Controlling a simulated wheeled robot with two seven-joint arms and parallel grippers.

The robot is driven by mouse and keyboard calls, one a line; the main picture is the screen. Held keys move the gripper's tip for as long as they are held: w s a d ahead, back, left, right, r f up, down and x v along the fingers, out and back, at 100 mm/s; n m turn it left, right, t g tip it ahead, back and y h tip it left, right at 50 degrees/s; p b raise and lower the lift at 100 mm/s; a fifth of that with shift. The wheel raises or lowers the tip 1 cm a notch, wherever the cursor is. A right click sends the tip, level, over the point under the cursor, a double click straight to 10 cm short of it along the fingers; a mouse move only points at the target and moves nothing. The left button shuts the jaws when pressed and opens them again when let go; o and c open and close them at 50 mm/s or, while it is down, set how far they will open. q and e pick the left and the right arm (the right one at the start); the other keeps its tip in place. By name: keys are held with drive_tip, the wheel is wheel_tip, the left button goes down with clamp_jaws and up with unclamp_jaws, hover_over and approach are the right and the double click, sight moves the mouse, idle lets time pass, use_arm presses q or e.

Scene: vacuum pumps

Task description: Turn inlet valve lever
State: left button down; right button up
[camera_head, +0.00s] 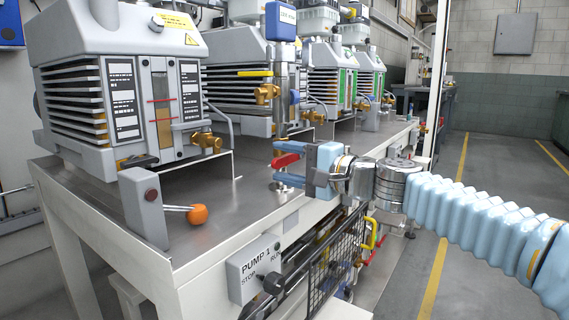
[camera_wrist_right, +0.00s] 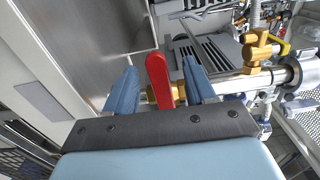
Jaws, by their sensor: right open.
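The red inlet valve lever (camera_head: 285,161) is on the valve by the vertical metal pipe, above the bench's front edge. In the right wrist view the red lever (camera_wrist_right: 159,82) points up the picture, with brass fitting parts (camera_wrist_right: 178,92) behind it. My right gripper (camera_head: 276,166) is at the lever, its two blue fingers on either side of it. In the wrist view the gripper (camera_wrist_right: 159,68) is open, with gaps visible between the lever and both fingers. The lever's base is partly hidden by the gripper. My left gripper is not in view.
A grey pump (camera_head: 122,85) stands on the metal bench (camera_head: 195,245), with more pumps behind. A grey box with an orange-knobbed lever (camera_head: 198,214) is near the left. A PUMP 1 switch box (camera_head: 255,270) is on the front. The aisle at right is clear.

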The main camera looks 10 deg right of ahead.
drive_tip(key=shift+s+d, duration=0.45)
drive_tip(key=v, duration=0.6)
idle(0.4)
drive_tip(key=shift+s+d, duration=0.1)
